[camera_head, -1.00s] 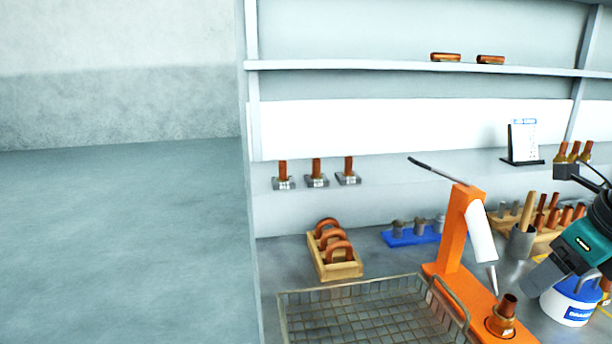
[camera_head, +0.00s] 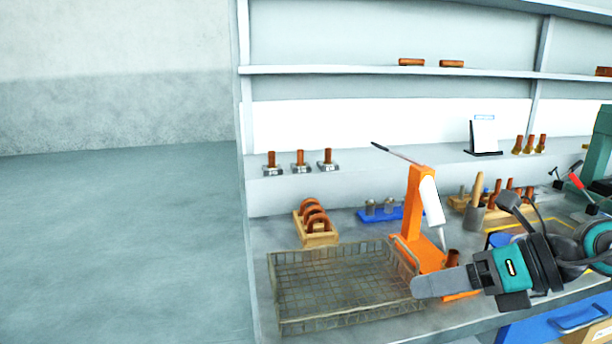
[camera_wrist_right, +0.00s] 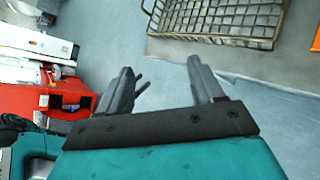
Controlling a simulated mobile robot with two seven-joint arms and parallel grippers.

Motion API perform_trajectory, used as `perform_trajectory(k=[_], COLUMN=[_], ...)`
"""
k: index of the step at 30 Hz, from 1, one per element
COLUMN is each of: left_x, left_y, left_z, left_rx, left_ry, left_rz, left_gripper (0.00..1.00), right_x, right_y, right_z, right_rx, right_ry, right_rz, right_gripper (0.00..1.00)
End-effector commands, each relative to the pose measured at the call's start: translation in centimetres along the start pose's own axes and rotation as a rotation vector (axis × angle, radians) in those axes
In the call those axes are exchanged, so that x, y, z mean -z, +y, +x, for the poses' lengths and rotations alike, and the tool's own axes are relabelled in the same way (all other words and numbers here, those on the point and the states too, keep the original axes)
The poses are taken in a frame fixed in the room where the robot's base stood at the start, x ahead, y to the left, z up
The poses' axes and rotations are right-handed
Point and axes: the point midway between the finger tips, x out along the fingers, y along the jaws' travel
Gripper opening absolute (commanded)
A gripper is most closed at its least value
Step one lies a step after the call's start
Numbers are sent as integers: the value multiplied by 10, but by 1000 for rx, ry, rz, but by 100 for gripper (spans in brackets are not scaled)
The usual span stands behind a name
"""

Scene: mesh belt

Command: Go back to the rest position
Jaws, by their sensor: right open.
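My left gripper is not in view.
A wire mesh basket (camera_head: 284,318) sits on the bench left of my right gripper; it also shows in the right wrist view (camera_wrist_right: 222,40). A wooden holder (camera_head: 319,240) with copper bends stands behind the basket. Open floor lies left.

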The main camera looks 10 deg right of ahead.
Motion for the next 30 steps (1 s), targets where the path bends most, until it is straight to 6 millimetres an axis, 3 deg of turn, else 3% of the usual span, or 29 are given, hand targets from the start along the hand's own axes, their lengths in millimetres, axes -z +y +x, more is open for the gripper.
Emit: perform_trajectory(k=[3,8,11,14,17,20,23,27,30], left_x=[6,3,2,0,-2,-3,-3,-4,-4], left_y=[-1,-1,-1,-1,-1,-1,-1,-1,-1], left_z=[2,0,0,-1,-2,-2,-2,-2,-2], left_rx=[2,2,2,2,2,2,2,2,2], left_ry=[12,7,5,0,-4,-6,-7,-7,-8], left_rz=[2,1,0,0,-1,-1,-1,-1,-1], left_gripper=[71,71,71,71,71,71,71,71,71], right_x=[-14,-41,-55,-61,-55,-34,1,72,126], right_y=[38,64,61,42,13,-22,-55,-86,-92], right_z=[16,12,1,-10,-16,-17,-10,10,27], right_rx=[-233,-478,-582,-644,-660,-626,-540,-325,-130], right_ry=[-198,-489,-672,-851,-1018,-1166,-1287,-1396,-1416], right_rz=[128,382,581,810,1061,1330,1612,2013,2266], right_gripper=[67,67,67,67,67,67,67,67,67])
